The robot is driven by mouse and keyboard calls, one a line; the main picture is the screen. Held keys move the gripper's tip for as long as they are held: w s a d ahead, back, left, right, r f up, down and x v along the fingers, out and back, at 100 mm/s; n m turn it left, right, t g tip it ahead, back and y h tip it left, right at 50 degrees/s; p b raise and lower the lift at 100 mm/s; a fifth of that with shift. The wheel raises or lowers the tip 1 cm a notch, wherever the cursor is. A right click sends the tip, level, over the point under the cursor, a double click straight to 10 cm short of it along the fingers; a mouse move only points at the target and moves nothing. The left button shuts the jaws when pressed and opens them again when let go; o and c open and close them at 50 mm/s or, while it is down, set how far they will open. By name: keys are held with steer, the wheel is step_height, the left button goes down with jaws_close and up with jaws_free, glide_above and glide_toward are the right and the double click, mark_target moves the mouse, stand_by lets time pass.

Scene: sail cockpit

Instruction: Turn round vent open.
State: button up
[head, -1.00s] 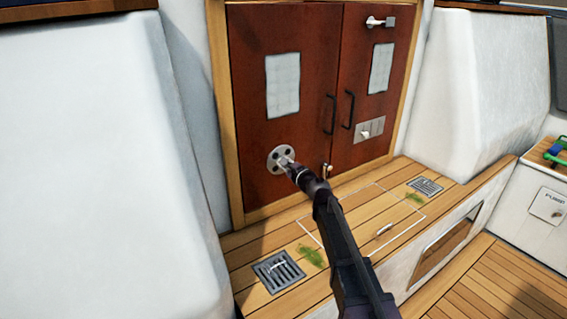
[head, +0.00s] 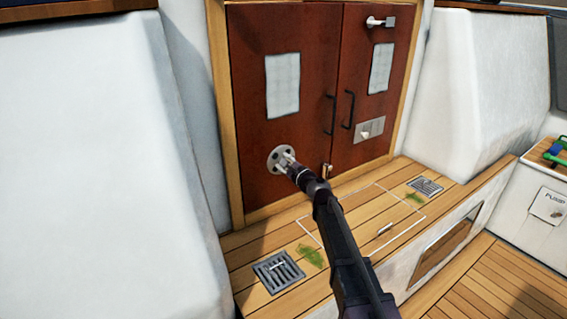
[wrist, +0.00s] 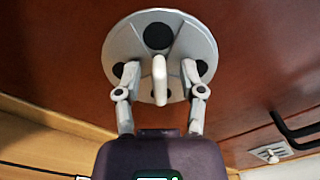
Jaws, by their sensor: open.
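The round vent (head: 279,158) is a silver disc with dark holes, low on the left red-brown door (head: 250,110). In the wrist view the round vent (wrist: 122,42) fills the upper middle, with a pale upright tab (wrist: 159,80) at its centre. My gripper (head: 287,160) is at the vent in the head view. In the wrist view my gripper (wrist: 159,80) is open, one finger on each side of the tab. Gaps show between the tab and both fingers. The fingertips overlap the disc; whether they touch it I cannot tell.
The right door (head: 375,30) has a black handle (head: 348,110), a latch (head: 380,22) and a sliding plate (head: 369,130). Floor grates (head: 278,271) lie on the wooden step below. White cockpit walls stand on both sides.

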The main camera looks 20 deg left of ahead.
steer(key=shift+s+d, duration=0.1)
steer(key=v, duration=1.1)
steer(key=shift+s+d, duration=0.2)
steer(key=shift+d, duration=0.1)
steer(key=s+d+f+n+g+h, duration=0.3)
steer(key=s+d+f+n+g, duration=0.15)
steer(key=d+f+n, duration=0.35)
steer(key=s+d+f+n+g+h, duration=0.35)
steer(key=s+d+f+n, duration=0.2)
steer(key=d, duration=0.35)
steer(key=s+d+f+n+g+h, duration=0.1)
steer(key=s+d+f+h, duration=0.3)
steer(key=d, duration=0.5)
steer(key=s+d+f+n+g+h, duration=0.1)
steer(key=s+d+n+g+h, duration=0.1)
steer(key=s+d+h, duration=0.5)
step_height(320, 180, up, 29)
steer(key=w+d+y+p, duration=0.1)
steer(key=d+y+p, duration=0.2)
steer(key=p, duration=2.6)
